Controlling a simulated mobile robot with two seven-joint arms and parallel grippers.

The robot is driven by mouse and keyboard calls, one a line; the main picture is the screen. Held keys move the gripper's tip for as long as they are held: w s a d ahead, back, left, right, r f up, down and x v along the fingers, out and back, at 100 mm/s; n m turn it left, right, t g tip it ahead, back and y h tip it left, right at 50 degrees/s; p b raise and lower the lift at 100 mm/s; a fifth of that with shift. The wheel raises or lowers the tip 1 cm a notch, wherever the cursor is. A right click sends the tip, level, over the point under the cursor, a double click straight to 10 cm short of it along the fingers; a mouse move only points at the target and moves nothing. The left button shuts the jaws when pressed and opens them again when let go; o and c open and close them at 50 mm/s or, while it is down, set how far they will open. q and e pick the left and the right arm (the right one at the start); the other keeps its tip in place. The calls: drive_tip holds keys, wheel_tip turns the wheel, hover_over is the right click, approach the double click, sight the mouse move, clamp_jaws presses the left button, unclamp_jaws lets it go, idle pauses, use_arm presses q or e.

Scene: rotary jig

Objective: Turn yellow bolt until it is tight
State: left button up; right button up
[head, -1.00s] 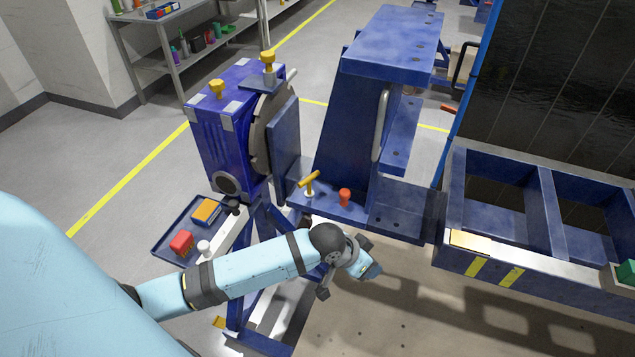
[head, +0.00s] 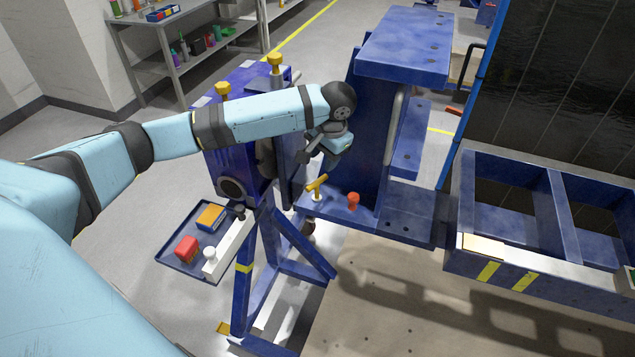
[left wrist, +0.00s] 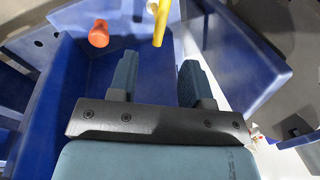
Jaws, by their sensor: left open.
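The yellow bolt (head: 317,185) with a T-shaped handle stands on the blue jig's lower plate (head: 338,212), left of a red knob (head: 353,200). My open left gripper (head: 320,162) is above the bolt in the head view, with nothing between its fingers. In the left wrist view the gripper (left wrist: 158,78) points toward the bolt (left wrist: 161,22), which shows at the top between the finger directions, apart from both fingers. The red knob (left wrist: 98,33) is left of it there. The bolt's seat is not clear. My right gripper is not in view.
Two yellow knobs (head: 222,90) (head: 275,62) stand on the blue housing behind my arm. A tall blue bracket (head: 370,125) rises close beside the gripper. A tray (head: 174,258) with red and orange items is at lower left.

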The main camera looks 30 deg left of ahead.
sight(318, 182)
use_arm(q)
drive_tip(key=f, duration=0.3)
drive_tip(key=a+f, duration=0.1)
drive_tip(key=f, duration=0.3)
drive_tip(key=a+f, duration=0.1)
drive_tip(key=f, duration=0.2)
drive_tip(key=shift+w+f+p, duration=0.2)
drive_tip(key=shift+f+p, duration=0.15)
drive_tip(key=shift+p, duration=0.05)
clamp_jaws()
